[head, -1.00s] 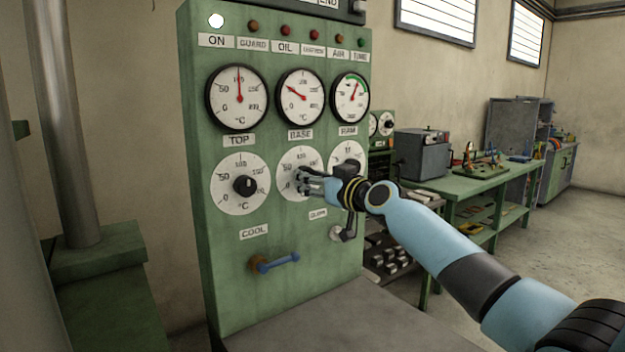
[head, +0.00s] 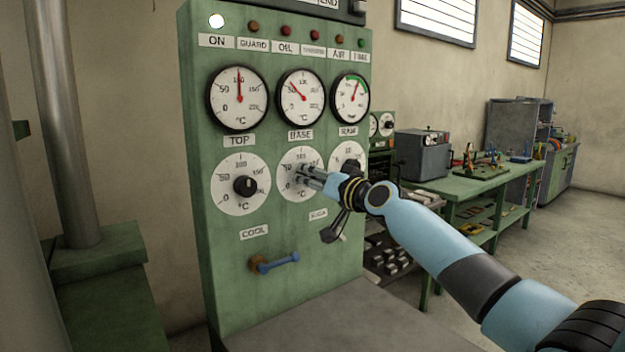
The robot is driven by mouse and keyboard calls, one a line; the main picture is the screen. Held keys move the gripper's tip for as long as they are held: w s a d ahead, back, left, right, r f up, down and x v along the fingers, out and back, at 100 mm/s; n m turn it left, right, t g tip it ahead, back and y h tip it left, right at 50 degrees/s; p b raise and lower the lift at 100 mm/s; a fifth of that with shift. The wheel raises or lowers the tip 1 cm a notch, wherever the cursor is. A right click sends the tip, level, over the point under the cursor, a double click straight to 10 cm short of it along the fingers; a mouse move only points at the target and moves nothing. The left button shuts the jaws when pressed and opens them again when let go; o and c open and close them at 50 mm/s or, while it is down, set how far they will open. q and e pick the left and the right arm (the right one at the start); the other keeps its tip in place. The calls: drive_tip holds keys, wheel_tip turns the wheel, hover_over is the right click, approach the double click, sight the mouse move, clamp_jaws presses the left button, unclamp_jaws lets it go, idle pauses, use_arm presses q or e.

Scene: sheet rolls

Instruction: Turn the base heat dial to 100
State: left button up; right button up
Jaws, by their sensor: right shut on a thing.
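The base heat dial (head: 289,188) is a white round scale under the BASE label on the green panel, with marks that include 50 and 100. My right gripper (head: 305,173) is shut on its knob, which the fingers mostly hide. The knob's pointer cannot be read. The base gauge (head: 302,112) above has a red needle pointing up and left, near 50. My left gripper is not in view.
The top dial (head: 226,190) with its black knob is left of the base dial. The right dial (head: 347,152) is partly behind my wrist. A blue-handled lever (head: 278,263) sticks out below. A green workbench (head: 470,185) stands at right.

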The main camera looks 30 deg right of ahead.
drive_tip(key=m, duration=0.5)
drive_tip(key=shift+p, duration=0.4)
drive_tip(key=shift+m, duration=0.3)
drive_tip(key=o, duration=1.2)
drive_tip(key=s, duration=0.4)
drive_tip(key=s+d, duration=0.1)
drive_tip(key=s, duration=0.7)
drive_tip(key=shift+d, duration=0.3)
drive_tip(key=shift+f, duration=0.1)
